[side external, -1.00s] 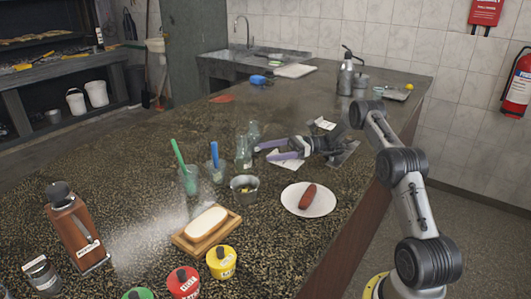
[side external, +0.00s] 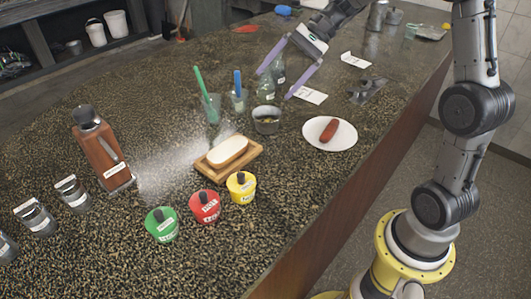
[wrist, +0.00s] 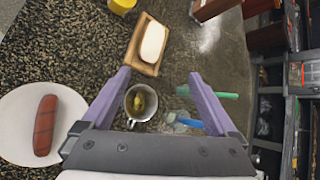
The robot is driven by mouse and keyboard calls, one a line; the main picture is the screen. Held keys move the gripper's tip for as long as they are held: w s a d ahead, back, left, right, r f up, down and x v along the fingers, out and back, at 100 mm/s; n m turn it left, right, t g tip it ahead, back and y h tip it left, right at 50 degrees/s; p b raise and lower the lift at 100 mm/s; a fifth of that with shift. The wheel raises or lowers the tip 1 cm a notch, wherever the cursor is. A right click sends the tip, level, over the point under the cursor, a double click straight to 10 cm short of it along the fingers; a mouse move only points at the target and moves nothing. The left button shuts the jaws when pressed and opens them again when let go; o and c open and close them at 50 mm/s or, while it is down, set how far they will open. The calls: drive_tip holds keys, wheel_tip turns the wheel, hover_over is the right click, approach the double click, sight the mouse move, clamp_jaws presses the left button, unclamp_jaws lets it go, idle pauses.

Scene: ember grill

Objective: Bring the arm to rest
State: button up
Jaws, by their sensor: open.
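My gripper (side external: 274,86) has two purple fingers spread wide with nothing between them. In the side external view it hangs above the counter, behind the metal cup (side external: 267,120) and near the glass bottles (side external: 265,91). In the wrist view my gripper (wrist: 160,74) points down over the counter, and the metal cup (wrist: 141,102) with something yellowish inside appears between the fingers. A sausage (side external: 331,130) lies on a white plate (side external: 345,143) to the right of the cup. They also show in the wrist view, the sausage (wrist: 45,124) on the plate (wrist: 15,125) at left.
A bread loaf (side external: 227,151) sits on a wooden board (side external: 248,154). Green (side external: 162,227), red (side external: 204,208) and yellow (side external: 241,190) pots stand in front. A wooden dispenser (side external: 103,155) is at left. Glasses hold green (side external: 201,81) and blue (side external: 238,82) handled tools.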

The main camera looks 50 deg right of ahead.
drive_tip(key=s+a+n+t+h, duration=0.1)
drive_tip(key=s+n+h, duration=0.3)
drive_tip(key=s, duration=0.8)
drive_tip(key=s+a+f+n+t+h, duration=0.1)
drive_tip(key=s+n+h, duration=0.3)
drive_tip(key=s+n, duration=0.5)
drive_tip(key=s+a, duration=0.1)
drive_tip(key=s, duration=0.3)
drive_tip(key=shift+f+h, duration=0.25)
drive_tip(key=shift+h, duration=0.15)
